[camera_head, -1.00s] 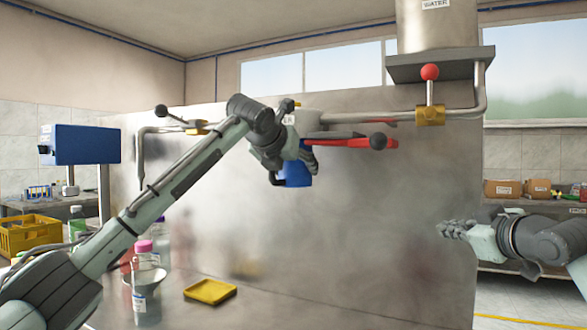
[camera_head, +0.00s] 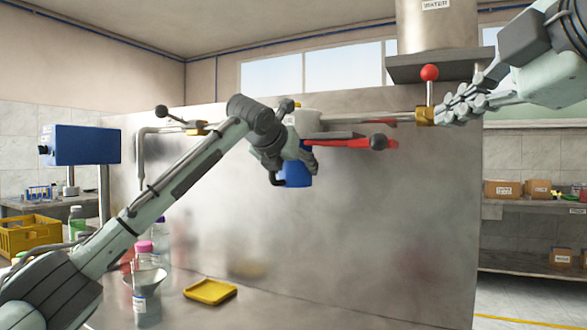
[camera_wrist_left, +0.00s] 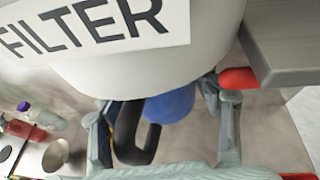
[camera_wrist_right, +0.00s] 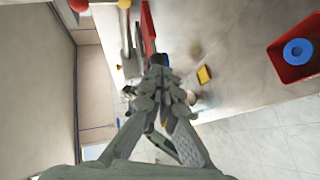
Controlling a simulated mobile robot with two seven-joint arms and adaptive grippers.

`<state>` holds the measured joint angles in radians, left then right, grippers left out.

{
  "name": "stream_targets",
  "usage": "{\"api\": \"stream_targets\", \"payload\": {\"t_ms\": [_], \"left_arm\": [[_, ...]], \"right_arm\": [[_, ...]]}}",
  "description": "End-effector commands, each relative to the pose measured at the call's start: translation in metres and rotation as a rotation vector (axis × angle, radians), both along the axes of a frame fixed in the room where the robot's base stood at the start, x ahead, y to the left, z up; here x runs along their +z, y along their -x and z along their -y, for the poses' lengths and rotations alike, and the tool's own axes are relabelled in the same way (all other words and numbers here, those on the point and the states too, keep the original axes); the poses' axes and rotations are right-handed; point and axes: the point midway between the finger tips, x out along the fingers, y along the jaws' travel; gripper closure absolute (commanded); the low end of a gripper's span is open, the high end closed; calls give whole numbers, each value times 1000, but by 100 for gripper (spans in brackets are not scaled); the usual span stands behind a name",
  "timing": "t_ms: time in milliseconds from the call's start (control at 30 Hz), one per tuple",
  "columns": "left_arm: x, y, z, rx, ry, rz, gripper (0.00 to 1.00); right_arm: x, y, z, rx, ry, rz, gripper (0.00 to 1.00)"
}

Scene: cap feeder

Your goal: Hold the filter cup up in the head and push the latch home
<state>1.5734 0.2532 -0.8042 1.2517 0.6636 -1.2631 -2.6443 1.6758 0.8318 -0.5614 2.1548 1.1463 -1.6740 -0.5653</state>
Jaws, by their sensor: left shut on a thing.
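The blue filter cup (camera_head: 297,174) is under the white filter head (camera_head: 301,118). My left gripper (camera_head: 309,156) is shut on the cup; in the left wrist view its fingers flank the blue cup (camera_wrist_left: 172,105), and a black handle sticks down. The cup's top is hidden by the head, labelled FILTER (camera_wrist_left: 150,65).
A red-knobbed valve (camera_head: 430,73) on the pipe overlaps my right fingertips in the head view; contact is unclear. A metal panel (camera_head: 400,220) stands behind. A yellow tray (camera_head: 210,291) and a bottle with a funnel (camera_head: 147,300) are on the bench below.

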Motion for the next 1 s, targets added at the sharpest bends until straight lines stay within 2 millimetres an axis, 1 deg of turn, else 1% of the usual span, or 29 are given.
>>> {"api": "stream_targets", "payload": {"t_ms": [167, 600, 800, 1000], "left_arm": [[1, 0, 0, 0, 1, 3, 70], [1, 0, 0, -1, 1, 3, 70], [1, 0, 0, 0, 1, 3, 70], [1, 0, 0, 0, 1, 3, 70]], "right_arm": [[-6, -19, -6, 0, -1, -3, 100], [-23, -78, -23, 1, -4, -1, 100], [-27, -94, -28, 1, -4, 0, 100], [-28, -99, -29, 0, -4, 1, 100]]}}
